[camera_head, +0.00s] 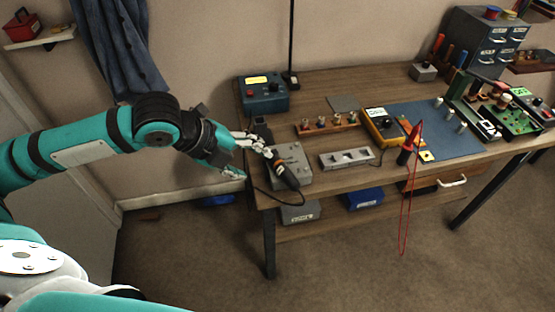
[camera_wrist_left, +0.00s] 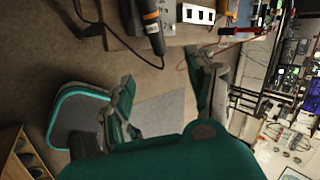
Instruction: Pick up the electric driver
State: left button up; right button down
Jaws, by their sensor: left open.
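The electric driver (camera_head: 285,172) is a black, tapered handle with an orange band and a dark cable. It leans across a grey metal box at the left end of the workbench, its lower end toward the front edge. In the left wrist view the driver (camera_wrist_left: 153,30) shows at the top, beyond the fingers. My left gripper (camera_head: 251,158) is open and empty, just left of the driver. Its spread fingers also show in the left wrist view (camera_wrist_left: 165,88), apart from the driver. My right gripper is not in view.
The workbench (camera_head: 340,189) also holds a blue meter box (camera_head: 263,93), a rail of knobs (camera_head: 328,124), a grey socket block (camera_head: 346,158) and a yellow multimeter (camera_head: 383,125). The driver's cable loops near the left edge. Floor left of the bench is mostly clear.

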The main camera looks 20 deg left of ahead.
pick_arm(q)
send_near(288, 179)
jog(key=x, duration=0.5)
jog(key=shift+d, duration=0.2)
jog(key=p+x, duration=0.1)
jog(key=x, duration=0.4)
jog(key=shift+a+f, duration=0.15)
jog(key=shift+f, duration=0.05)
jog(key=c, duration=1.1)
jog(key=shift+r, duration=0.1)
grip_shut()
